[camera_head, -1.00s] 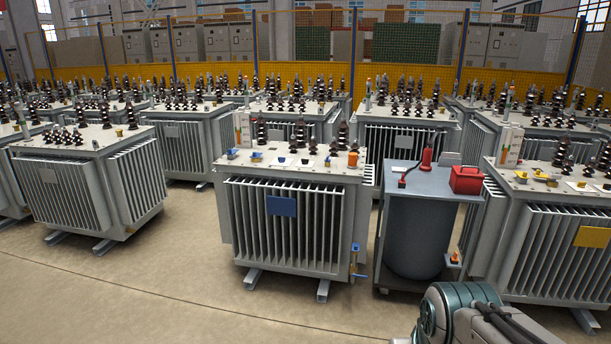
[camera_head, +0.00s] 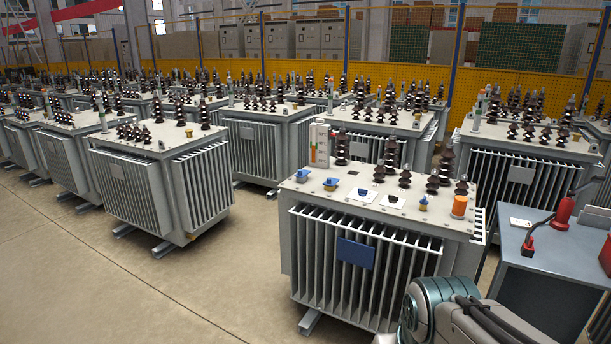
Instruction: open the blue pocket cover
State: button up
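A grey transformer (camera_head: 370,285) stands right of the middle in the head view. A flat blue rectangular plate (camera_head: 355,253) hangs on the fins of its front face; it looks flush, and I cannot tell whether it is the pocket cover. Small blue fittings sit on the transformer's top: two at the left (camera_head: 331,184) and one (camera_head: 423,203) near the right. My gripper is not in view; only part of my arm shows at the bottom right, in front of the transformer's lower right corner.
A grey cart (camera_head: 545,265) with a red bottle-like object (camera_head: 564,212) stands close on the right. Another transformer (camera_head: 160,190) stands at the left, with rows behind. Open floor (camera_head: 120,290) lies in the lower left. A yellow mesh fence (camera_head: 350,90) runs behind.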

aim_at(330, 181)
jog(key=u, duration=0.35)
jog(key=i, duration=2.55)
jog(key=z, duration=0.15)
